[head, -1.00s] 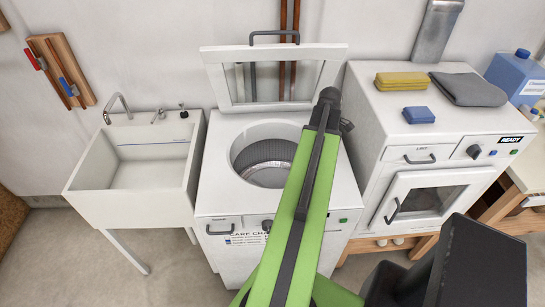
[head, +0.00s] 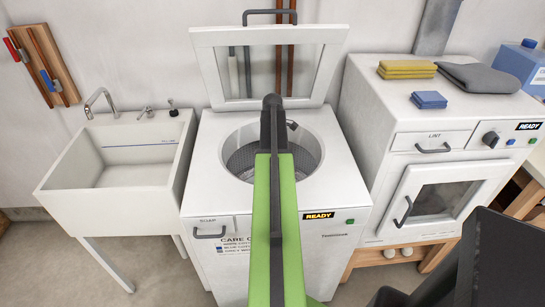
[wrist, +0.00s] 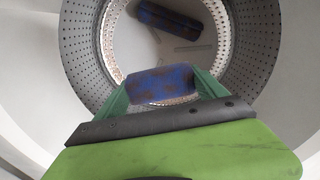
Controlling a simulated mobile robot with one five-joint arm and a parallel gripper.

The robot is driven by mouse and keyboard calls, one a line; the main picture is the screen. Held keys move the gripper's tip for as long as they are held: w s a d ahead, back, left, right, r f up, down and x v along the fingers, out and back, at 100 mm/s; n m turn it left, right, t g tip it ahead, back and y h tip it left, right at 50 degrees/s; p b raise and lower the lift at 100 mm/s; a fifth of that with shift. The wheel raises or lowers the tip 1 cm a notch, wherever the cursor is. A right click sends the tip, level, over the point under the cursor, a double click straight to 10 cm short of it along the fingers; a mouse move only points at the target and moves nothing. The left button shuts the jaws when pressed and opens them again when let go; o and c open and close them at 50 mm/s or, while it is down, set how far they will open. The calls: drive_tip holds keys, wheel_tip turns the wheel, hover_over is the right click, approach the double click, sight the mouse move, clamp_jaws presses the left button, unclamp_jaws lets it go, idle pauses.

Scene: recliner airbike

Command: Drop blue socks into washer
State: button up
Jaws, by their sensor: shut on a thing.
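The washer (head: 335,200) stands in the middle of the head view with its lid (head: 335,65) raised and its round top opening uncovered. My gripper (wrist: 163,84) is shut on a rolled blue sock (wrist: 160,88) with brown stains, held over the drum (wrist: 262,50). A second blue rolled sock (wrist: 170,28) with brown stains lies on the drum floor in the wrist view, apart from the held one. In the head view my arm hides the gripper's fingers and both socks.
A white sink (head: 120,160) stands left of the washer. A dryer (head: 440,160) stands at right, with folded yellow cloths (head: 406,69), a folded blue cloth (head: 429,99) and a grey cloth (head: 480,76) on top. The raised lid stands behind the opening.

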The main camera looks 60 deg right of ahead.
wheel_tip(320, 180, down, 4)
drive_tip(key=b, duration=0.2)
drive_tip(key=shift+r+b, duration=0.15)
drive_tip(key=shift+b, duration=0.15)
drive_tip(key=shift+r, duration=0.1)
drive_tip(key=o, duration=1.3)
wheel_tip(320, 180, up, 18)
drive_tip(key=p, duration=1.7)
drive_tip(key=shift+f+p, duration=0.25)
drive_tip(key=shift+p, duration=0.1)
